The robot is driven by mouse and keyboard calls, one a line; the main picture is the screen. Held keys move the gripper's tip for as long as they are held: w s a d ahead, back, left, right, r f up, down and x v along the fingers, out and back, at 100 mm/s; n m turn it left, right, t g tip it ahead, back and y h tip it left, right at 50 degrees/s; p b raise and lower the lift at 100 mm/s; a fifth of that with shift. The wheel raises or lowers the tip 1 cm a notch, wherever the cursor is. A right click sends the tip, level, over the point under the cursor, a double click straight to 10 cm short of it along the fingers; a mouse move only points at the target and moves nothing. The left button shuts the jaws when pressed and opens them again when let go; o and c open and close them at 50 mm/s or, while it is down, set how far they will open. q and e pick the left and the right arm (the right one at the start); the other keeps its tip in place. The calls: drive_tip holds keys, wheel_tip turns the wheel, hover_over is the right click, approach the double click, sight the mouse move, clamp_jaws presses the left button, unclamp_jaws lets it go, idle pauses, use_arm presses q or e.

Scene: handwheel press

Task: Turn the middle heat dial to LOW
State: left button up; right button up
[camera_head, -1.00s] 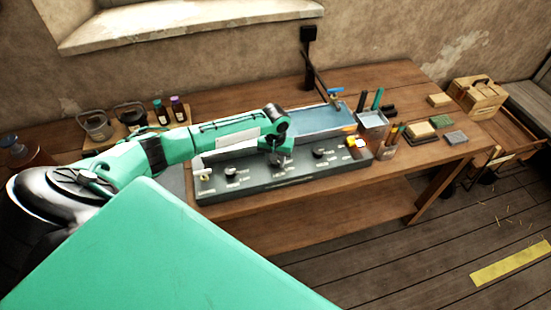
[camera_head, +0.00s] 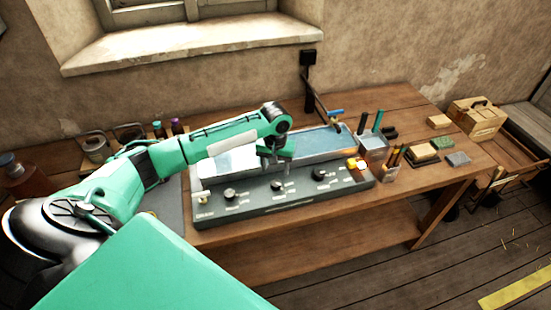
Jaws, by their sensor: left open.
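A dark grey control panel (camera_head: 300,203) runs along the front of the workbench. It carries a row of black dials with small pale labels that are too small to read. The middle heat dial (camera_head: 277,186) is visible just below my left gripper (camera_head: 272,165); its exact pointer setting cannot be made out. The left dial (camera_head: 230,194) and the right dial (camera_head: 319,174) stand on either side. My left gripper is open, points down and appears above the middle dial, apart from it. My right gripper is not in view.
A long blue-grey trough (camera_head: 325,142) lies behind the panel. A glowing orange light (camera_head: 356,163) is at the panel's right end, with a cup of tools (camera_head: 392,170) beside it. A wooden box (camera_head: 475,118) stands far right. Bottles and pots are at the left.

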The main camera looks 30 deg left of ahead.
use_arm(q)
drive_tip(key=shift+r+b, duration=0.6)
drive_tip(key=shift+r, duration=2.4)
drive_tip(key=shift+f, duration=0.1)
